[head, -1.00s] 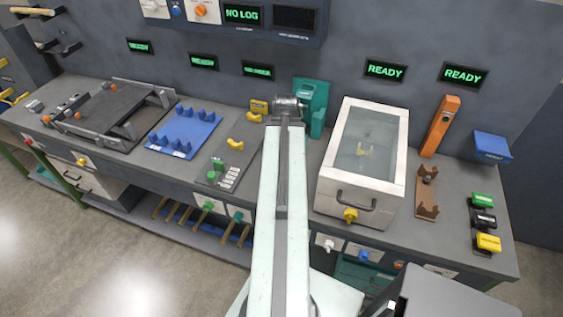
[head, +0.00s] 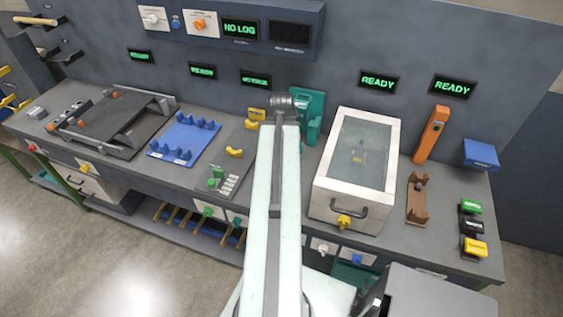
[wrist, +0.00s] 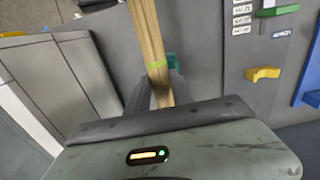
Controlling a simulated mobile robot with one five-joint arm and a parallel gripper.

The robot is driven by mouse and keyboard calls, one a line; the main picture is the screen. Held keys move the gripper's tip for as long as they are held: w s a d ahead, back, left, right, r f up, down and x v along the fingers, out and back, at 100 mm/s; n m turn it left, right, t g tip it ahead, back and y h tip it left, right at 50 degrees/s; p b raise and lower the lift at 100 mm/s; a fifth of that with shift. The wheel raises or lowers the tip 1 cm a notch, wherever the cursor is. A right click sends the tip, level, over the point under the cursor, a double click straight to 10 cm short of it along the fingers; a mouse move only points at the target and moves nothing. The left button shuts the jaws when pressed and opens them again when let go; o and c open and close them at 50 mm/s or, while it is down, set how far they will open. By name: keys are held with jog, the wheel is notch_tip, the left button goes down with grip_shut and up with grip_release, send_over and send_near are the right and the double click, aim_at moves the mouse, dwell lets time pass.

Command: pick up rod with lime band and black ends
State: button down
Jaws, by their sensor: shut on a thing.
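A light wooden rod (wrist: 148,35) with a lime band (wrist: 157,65) runs up out of the wrist view between the two dark fingers of my gripper (wrist: 160,90). My gripper is shut on the rod near the lime band. The rod's upper end is cut off by the frame edge and its lower end is hidden behind the gripper body, so I see no black ends. In the head view my arm covers the rod and the fingers.
The bench holds a blue cradle (head: 171,150), a glass-topped white box (head: 325,197), a brown stand (head: 417,205) and an orange post (head: 431,135). A teal holder (head: 313,105) stands behind my arm. Another rod (head: 35,20) rests on wall pegs.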

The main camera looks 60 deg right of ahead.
notch_tip(320, 180, up, 8)
jog(key=p, duration=0.7)
jog(key=shift+r, duration=0.2)
